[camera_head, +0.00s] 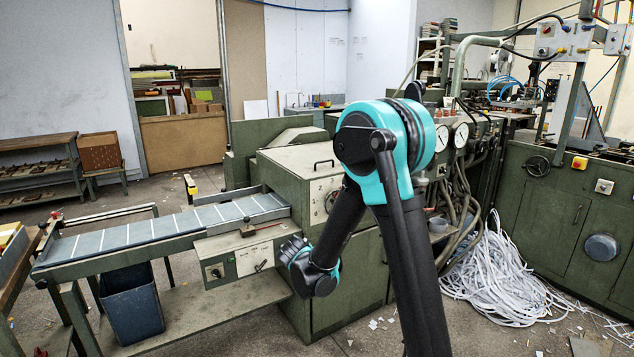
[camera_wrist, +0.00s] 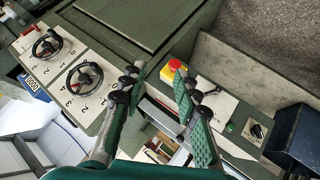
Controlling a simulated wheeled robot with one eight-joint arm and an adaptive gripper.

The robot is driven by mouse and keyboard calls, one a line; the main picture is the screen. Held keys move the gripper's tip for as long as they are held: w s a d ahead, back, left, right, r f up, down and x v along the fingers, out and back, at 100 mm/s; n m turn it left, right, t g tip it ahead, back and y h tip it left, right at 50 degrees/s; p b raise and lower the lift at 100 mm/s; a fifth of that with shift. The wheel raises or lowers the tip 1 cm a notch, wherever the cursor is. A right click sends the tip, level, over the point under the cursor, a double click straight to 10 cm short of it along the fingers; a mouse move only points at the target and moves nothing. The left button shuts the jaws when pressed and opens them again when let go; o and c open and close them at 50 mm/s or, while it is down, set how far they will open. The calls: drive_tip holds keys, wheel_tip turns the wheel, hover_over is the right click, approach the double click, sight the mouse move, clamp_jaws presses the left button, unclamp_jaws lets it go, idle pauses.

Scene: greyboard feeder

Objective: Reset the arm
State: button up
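My gripper (camera_wrist: 157,76) is open in the wrist view, with its two dark green fingers apart and nothing between them. It is above the green machine with its panel of dials and levers. In the head view my arm rises in front of the green feeder machine (camera_head: 292,160) and bends down at a high elbow. Its wrist end hangs beside the machine's control panel (camera_head: 241,258).
A conveyor (camera_head: 150,228) extends left from the machine, with a blue bin (camera_head: 132,305) under it. White paper strips (camera_head: 505,275) are heaped on the floor at right. The wrist view shows two handwheels (camera_wrist: 84,79) and a red emergency button (camera_wrist: 173,67) close to the fingers.

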drive_tip(key=s+d+r+m+g, duration=0.2)
drive_tip(key=s+d+m+g, duration=0.1)
drive_tip(key=s+d, duration=1.1)
drive_tip(key=s+d+f+m+g, duration=0.1)
drive_tip(key=s+d, duration=0.3)
drive_tip(key=s, duration=0.4)
drive_tip(key=s+d+f+m+g+y, duration=0.1)
drive_tip(key=s+d, duration=0.3)
drive_tip(key=s, duration=0.4)
drive_tip(key=shift+s+f+m+g+y, duration=0.3)
drive_tip(key=shift+f+m, duration=0.15)
drive_tip(key=shift+m, duration=0.15)
drive_tip(key=shift+w, duration=0.1)
